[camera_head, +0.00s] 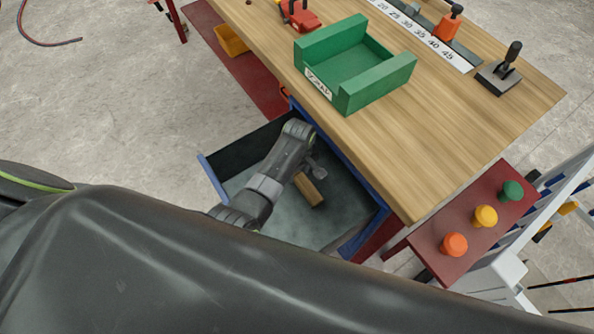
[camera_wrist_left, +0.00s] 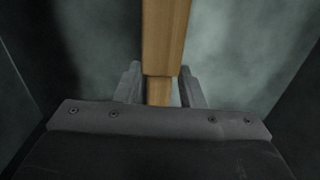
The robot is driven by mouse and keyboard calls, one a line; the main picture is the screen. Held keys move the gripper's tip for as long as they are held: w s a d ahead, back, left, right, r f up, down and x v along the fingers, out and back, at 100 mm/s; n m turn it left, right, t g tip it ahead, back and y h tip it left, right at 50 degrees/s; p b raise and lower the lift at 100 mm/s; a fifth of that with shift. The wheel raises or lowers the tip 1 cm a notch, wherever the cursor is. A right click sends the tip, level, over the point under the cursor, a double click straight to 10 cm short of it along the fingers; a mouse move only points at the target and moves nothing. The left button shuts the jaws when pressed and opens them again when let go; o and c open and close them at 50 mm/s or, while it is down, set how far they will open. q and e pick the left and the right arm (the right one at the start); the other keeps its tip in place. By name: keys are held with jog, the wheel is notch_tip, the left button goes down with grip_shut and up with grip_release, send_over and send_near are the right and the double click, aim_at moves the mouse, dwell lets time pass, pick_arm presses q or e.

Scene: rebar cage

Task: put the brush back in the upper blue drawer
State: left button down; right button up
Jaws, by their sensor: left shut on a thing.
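The blue drawer (camera_head: 207,174) is pulled out from under the workbench, with a grey inside. My left gripper (camera_head: 316,170) reaches down into it and is shut on the brush (camera_head: 309,190), of which a wooden part shows. In the left wrist view the fingers (camera_wrist_left: 160,90) hold the brush's narrower wooden part, and its wider wooden part (camera_wrist_left: 165,35) extends away from me. The drawer's grey floor (camera_wrist_left: 230,45) lies behind it. I cannot tell whether the brush touches the floor. No bristles show. My right gripper is not in view.
A green open box (camera_head: 345,68) stands on the wooden workbench (camera_head: 440,130) above the drawer. A red panel with orange, yellow and green buttons (camera_head: 485,216) is at the right. A yellow bin (camera_head: 231,40) sits below the bench at the upper left.

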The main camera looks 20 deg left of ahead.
aim_at(298, 174)
pick_arm(q)
jog(key=c, duration=0.9)
grip_release()
jog(key=shift+s, duration=0.1)
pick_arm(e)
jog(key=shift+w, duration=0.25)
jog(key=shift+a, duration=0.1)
pick_arm(q)
jog(key=shift+r, duration=0.45)
notch_tip(298, 174, up, 6)
jog(key=shift+d+r+p, duration=0.1)
jog(key=shift+p, duration=0.75)
jog(key=shift+r, duration=0.3)
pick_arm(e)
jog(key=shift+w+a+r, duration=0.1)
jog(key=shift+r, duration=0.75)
